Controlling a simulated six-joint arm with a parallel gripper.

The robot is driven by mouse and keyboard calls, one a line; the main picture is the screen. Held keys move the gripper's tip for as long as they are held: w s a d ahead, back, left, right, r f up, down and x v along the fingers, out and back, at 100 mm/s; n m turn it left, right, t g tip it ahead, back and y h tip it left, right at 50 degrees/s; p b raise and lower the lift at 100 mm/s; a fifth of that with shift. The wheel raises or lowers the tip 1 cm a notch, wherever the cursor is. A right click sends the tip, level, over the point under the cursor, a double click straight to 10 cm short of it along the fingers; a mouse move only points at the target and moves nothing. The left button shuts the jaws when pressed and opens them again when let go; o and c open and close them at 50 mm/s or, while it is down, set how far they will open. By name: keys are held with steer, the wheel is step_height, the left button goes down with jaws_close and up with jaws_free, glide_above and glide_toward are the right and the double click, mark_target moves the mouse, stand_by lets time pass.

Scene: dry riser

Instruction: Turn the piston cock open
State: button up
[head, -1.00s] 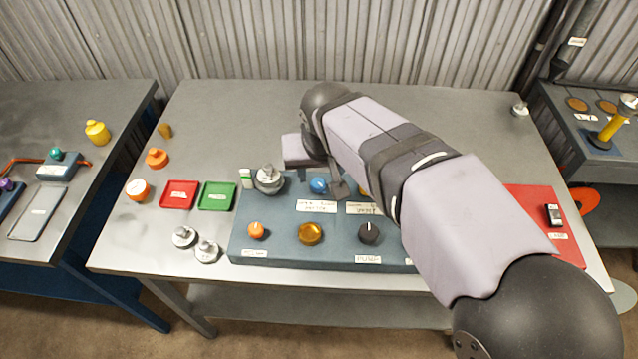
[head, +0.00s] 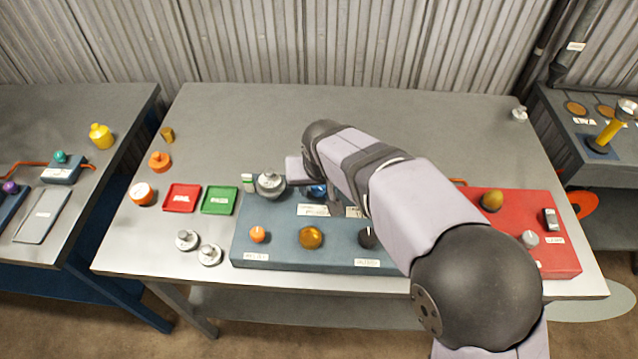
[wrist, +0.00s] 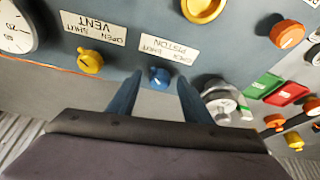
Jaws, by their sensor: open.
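The piston cock is a small blue knob (wrist: 159,77) beside a white label reading PISTON, OPEN and SHUT. In the head view the blue knob (head: 318,190) is partly hidden by my arm, on the back part of the blue-grey panel (head: 285,250). My gripper (wrist: 159,76) is open, its two dark fingers apart. In the wrist view the knob lies in line with the gap between the fingertips, with one finger on each side. I cannot tell whether the fingers reach down around it or touch it. Its pointer direction is too small to read.
A yellow VENT cock (wrist: 89,60) and a dial gauge (wrist: 15,30) lie left of the fingers in the wrist view. A silver fitting (wrist: 222,103) stands close to the right finger. Red (head: 181,198) and green (head: 219,200) trays lie left of the panel.

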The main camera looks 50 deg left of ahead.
steer(key=c, duration=1.1)
steer(key=shift+o, duration=0.2)
steer(key=shift+a+m, duration=0.1)
steer(key=shift+m, duration=0.3)
steer(key=m, duration=0.2)
steer(key=m+t+h+b, duration=0.1)
steer(key=shift+s+a+m, duration=0.2)
steer(key=shift+m, duration=0.2)
steer(key=m, duration=0.1)
steer(key=m+h+p, duration=0.1)
steer(key=m, duration=0.1)
steer(key=shift+a+r+m+t+h, duration=0.15)
steer(key=shift+m+t+h, duration=0.15)
steer(key=shift+t, duration=0.1)
steer(key=m+p, duration=0.1)
steer(key=m+h+p, duration=0.1)
steer(key=m+p, duration=0.1)
steer(key=shift+a+r+m, duration=0.1)
steer(key=shift+a+m, duration=0.05)
steer(key=shift+m, duration=0.15)
steer(key=m+h+p, duration=0.1)
steer(key=m+p, duration=0.1)
steer(key=p, duration=0.2)
steer(key=shift+a+m, duration=0.15)
steer(key=shift+m, duration=0.25)
steer(key=shift+f+m+h+p, duration=0.25)
steer(key=shift+m+h+p, duration=0.05)
steer(key=shift+h+p, duration=0.15)
